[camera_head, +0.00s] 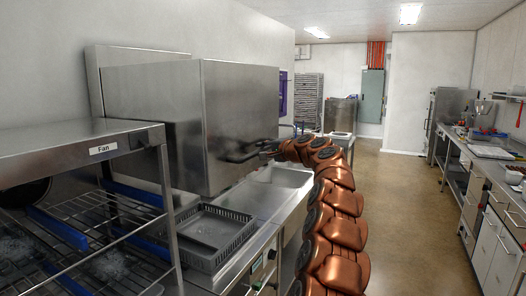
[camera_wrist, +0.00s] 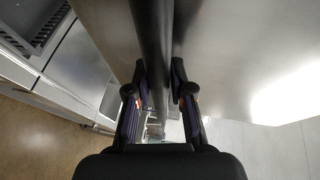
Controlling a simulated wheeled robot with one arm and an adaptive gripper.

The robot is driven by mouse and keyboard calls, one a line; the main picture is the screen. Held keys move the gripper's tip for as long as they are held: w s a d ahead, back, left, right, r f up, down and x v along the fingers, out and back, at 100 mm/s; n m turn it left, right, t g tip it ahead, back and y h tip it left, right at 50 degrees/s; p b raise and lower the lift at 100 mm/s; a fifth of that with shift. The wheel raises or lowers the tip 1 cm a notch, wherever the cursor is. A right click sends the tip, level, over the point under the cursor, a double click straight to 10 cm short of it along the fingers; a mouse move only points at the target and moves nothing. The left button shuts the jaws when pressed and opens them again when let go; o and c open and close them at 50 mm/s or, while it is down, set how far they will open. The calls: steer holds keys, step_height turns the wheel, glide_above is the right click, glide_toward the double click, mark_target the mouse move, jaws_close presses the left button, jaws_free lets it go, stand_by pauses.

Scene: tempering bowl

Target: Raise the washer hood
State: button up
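The washer hood (camera_head: 240,115) is a large stainless-steel box at the left centre of the head view. It sits low, with its bottom edge near the steel counter. A dark bar handle (camera_head: 238,157) sticks out from its lower front. My gripper (camera_head: 268,151) is at the far end of this handle, small and partly hidden by dark parts. In the wrist view the dark handle (camera_wrist: 153,35) runs between the two fingers of my gripper (camera_wrist: 158,85).
A perforated steel tray (camera_head: 213,233) lies on the counter before the hood. A rack (camera_head: 85,240) labelled "Fan" stands at the near left. A right-hand counter (camera_head: 490,170) holds several items.

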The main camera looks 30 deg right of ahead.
steer(key=o, duration=0.4)
steer(key=shift+s, duration=0.1)
steer(key=shift+s+d+r, duration=0.15)
steer(key=shift+s+r, duration=0.05)
steer(key=shift+s, duration=0.3)
steer(key=shift+s+d, duration=0.1)
steer(key=shift+s, duration=0.5)
steer(key=shift+v, duration=0.9)
steer(key=v, duration=0.7)
steer(key=shift+s, duration=0.35)
steer(key=shift+d, duration=0.1)
